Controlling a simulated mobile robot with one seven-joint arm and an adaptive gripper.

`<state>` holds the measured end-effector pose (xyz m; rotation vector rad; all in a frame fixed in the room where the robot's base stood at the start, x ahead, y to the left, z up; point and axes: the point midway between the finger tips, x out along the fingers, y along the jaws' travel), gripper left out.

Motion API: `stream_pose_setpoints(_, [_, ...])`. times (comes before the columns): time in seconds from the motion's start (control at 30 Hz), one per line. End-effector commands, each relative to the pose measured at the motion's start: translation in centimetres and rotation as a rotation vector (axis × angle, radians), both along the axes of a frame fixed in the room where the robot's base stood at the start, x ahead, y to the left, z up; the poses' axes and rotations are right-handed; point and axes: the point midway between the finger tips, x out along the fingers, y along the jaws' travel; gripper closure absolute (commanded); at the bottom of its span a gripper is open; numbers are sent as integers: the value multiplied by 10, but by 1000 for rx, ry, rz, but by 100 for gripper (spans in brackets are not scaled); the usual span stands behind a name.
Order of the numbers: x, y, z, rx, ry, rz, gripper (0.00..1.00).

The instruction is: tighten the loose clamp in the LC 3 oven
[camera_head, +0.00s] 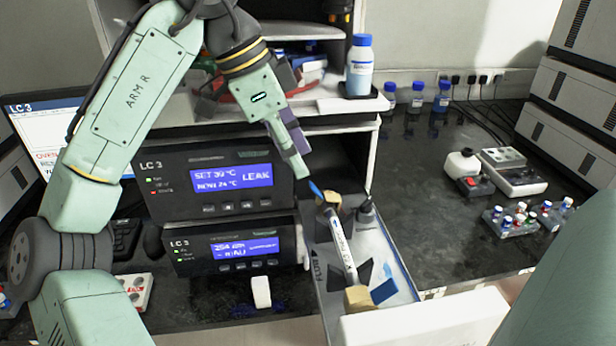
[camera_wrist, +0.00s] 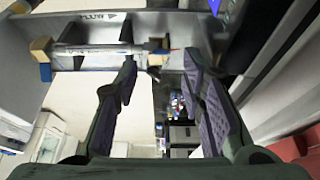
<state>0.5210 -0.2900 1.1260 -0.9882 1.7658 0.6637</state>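The LC 3 oven (camera_head: 215,183) shows SET 39 °C, NOW 24 °C and LEAK. Its open tray (camera_head: 325,285), marked FLOW, juts out at the right and holds a pale column (camera_head: 341,248). A tan clamp block with a blue lever sits at each end. The upper lever (camera_head: 316,189) sticks out up and left; the lower lever (camera_head: 384,291) lies out to the right. My gripper (camera_head: 303,172) is above the upper end, apart from it. In the wrist view its fingers (camera_wrist: 160,68) are spread with nothing between them, and the column (camera_wrist: 100,50) lies crosswise beyond the tips.
A second LC 3 module (camera_head: 233,251) sits beneath. A blue-capped bottle (camera_head: 361,68) stands on top of the stack. A white box-like edge (camera_head: 425,318) lies in front of the tray.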

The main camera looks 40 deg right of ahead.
Motion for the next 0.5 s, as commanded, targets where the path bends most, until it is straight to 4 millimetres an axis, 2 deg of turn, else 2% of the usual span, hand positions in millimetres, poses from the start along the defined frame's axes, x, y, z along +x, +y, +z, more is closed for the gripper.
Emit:
stream_pose_setpoints(0.2, [-8,-13,-35,-2,1,-1,63])
stream_pose_setpoints(0.5, [-12,-19,-55,-1,0,0,63])
